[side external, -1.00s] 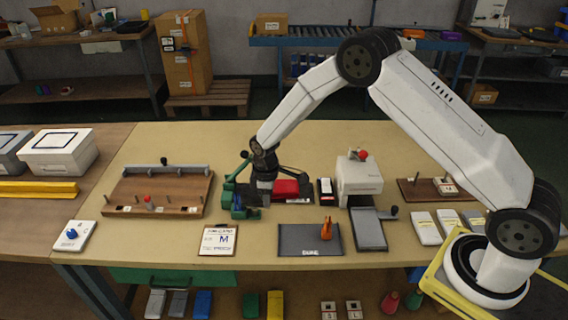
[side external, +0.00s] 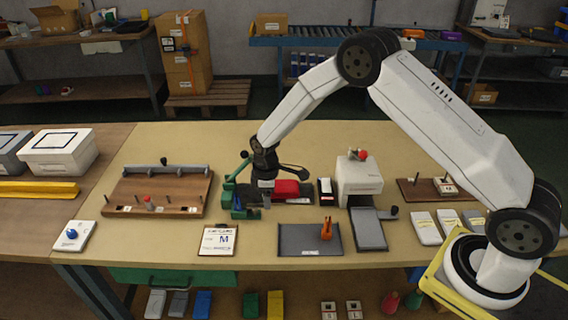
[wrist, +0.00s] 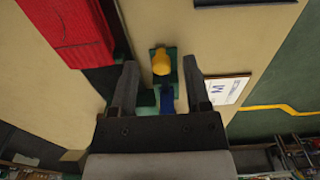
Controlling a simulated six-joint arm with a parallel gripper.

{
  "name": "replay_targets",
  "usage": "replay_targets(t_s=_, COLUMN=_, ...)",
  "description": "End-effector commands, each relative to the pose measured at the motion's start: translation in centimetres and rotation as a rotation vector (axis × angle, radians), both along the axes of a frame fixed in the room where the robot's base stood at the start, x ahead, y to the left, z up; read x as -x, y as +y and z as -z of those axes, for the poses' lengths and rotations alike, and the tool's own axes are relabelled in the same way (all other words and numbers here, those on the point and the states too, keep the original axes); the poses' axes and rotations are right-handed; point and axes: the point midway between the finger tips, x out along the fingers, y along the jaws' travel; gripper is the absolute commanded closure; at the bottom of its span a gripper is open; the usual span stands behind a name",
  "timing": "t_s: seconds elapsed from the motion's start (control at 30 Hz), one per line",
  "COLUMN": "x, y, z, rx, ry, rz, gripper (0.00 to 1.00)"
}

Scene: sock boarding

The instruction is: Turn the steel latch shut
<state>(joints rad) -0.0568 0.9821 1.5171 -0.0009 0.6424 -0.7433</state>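The green fixture (side external: 238,212) stands on the table left of centre, with a red piece (side external: 286,189) at its right side. My gripper (side external: 266,201) points down over the fixture, beside the red piece. In the wrist view, my gripper (wrist: 160,72) is open, its two fingers apart with nothing held. A yellow knob (wrist: 161,62) on a green base shows between and just beyond the fingertips, with a small blue part (wrist: 167,98) nearer the palm. The red piece (wrist: 72,30) lies at upper left there. I cannot make out the steel latch clearly; the gripper hides part of the fixture.
A wooden board with pegs (side external: 158,193) lies to the left. A card marked M (side external: 218,240) and a dark grey mat (side external: 296,239) lie in front. A white machine (side external: 358,180) stands to the right. Bare tabletop lies behind the fixture.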

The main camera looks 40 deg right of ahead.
Motion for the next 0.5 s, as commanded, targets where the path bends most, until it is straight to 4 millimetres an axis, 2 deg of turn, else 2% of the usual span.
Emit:
replay_targets(t_s=0.27, x=0.0, y=0.0, z=-0.3, rx=-0.001, ry=-0.001, rz=0.000, gripper=0.39)
replay_targets(t_s=0.5, x=0.0, y=0.0, z=-2.2, rx=0.000, ry=-0.001, rz=0.000, gripper=0.39)
